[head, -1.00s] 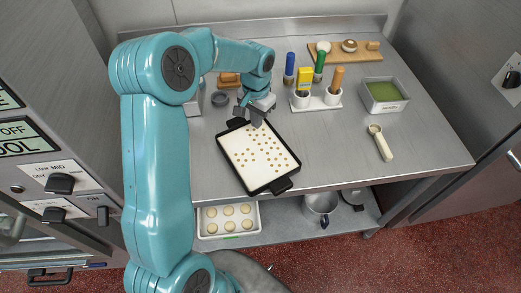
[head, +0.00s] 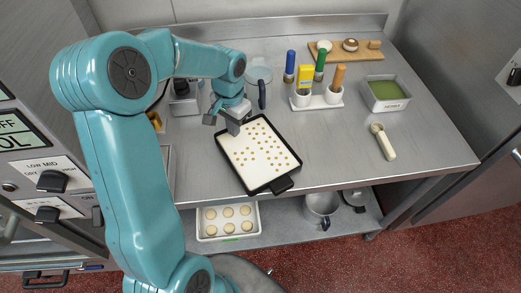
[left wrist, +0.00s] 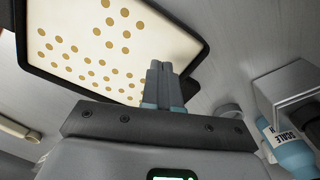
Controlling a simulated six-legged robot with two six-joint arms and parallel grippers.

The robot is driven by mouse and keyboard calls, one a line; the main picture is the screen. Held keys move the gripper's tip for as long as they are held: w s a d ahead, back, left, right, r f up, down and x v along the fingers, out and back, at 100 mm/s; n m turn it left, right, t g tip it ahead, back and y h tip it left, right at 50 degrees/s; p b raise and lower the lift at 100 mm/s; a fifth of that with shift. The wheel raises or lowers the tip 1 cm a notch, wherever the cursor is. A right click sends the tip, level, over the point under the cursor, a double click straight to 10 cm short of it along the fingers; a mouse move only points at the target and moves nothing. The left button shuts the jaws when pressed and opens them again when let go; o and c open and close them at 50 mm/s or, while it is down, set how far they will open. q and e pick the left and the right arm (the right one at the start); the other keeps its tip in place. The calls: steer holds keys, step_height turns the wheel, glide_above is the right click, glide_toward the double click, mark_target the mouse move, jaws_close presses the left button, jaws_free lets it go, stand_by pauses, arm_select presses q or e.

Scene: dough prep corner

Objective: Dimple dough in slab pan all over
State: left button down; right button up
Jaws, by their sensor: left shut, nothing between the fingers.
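The black slab pan (head: 224,160) lies on the steel counter, with a handle at its near right corner. Pale dough (head: 252,172) fills it, marked with many brown round dimples. The dimples spread over much of the dough, with plainer patches along the left side. My left gripper (head: 234,130) is at the pan's far left corner, fingers shut and empty. In the left wrist view the shut fingers (left wrist: 161,75) point toward the pan's edge, and the dough (left wrist: 95,40) shows beyond them. Whether the fingertips touch the dough cannot be told. My right gripper is not in view.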

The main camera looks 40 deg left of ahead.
mark_target(235, 141)
arm_select(q)
steer(key=shift+f, duration=0.1)
steer(key=shift+f+b, duration=1.2)
steer(key=shift+f, duration=0.15)
steer(key=shift+f, duration=0.1)
stand_by(0.4)
steer(key=shift+r+p, duration=1.05)
steer(key=shift+r, duration=0.55)
step_height(235, 141, up, 4)
steer(key=p, duration=0.3)
